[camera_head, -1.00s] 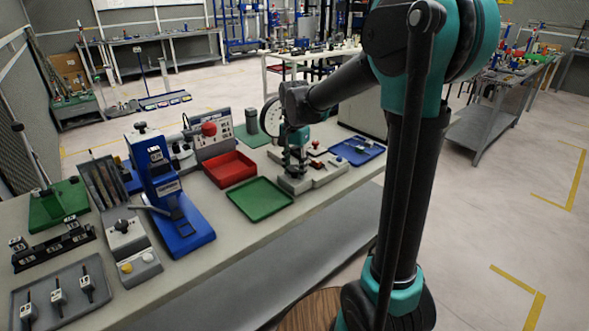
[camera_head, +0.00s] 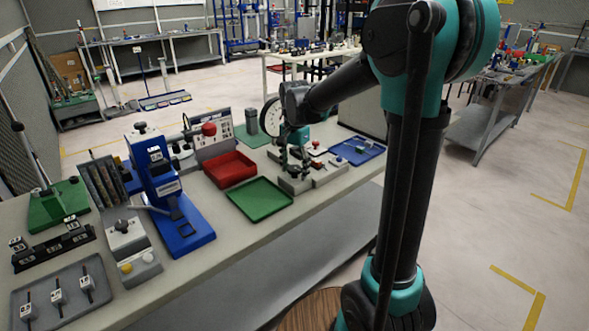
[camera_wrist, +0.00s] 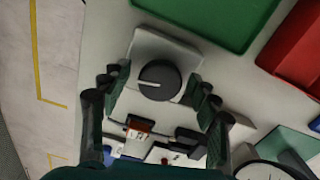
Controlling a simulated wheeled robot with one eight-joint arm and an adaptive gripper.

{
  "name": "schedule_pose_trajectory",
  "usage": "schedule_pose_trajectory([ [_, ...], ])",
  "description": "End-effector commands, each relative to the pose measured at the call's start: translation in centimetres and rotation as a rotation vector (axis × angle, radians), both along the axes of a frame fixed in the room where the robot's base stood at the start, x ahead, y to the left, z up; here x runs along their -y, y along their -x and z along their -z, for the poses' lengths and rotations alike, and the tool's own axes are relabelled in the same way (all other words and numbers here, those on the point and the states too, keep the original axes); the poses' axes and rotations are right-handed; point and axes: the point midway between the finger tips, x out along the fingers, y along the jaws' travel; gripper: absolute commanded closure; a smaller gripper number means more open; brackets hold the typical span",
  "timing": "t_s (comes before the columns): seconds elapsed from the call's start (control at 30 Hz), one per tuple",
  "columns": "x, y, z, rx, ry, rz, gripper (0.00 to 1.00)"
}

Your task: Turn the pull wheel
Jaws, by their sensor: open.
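The pull wheel appears to be the round black knob (camera_wrist: 159,80) with a white mark pointing left, on a light grey block (camera_wrist: 165,47) in the wrist view. My gripper (camera_wrist: 158,78) is open, with one dark finger on each side of the knob. I see a gap between each finger and the knob, and cannot judge the height between them. In the head view my gripper (camera_head: 291,158) is over the pale fixture (camera_head: 326,177) on the bench, and it hides the knob there.
A green tray (camera_head: 259,199) and a red tray (camera_head: 230,168) lie left of the fixture. A blue tray (camera_head: 357,151) lies right of it. A round dial (camera_head: 272,116) stands behind. A blue press (camera_head: 172,205) stands farther left. The bench's front edge is close by.

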Motion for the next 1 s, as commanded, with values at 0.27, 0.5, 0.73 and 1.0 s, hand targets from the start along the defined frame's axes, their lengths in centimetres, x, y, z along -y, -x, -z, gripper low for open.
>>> schedule_pose_trajectory([
  [0.27,0.0,0.0,-1.0,0.0,0.0,0.0,0.39],
  [0.5,0.0,0.0,-5.4,0.0,0.0,0.0,0.39],
  [0.73,0.0,0.0,-9.6,0.0,0.0,0.0,0.39],
  [1.0,0.0,0.0,-11.9,0.0,0.0,0.0,0.39],
])
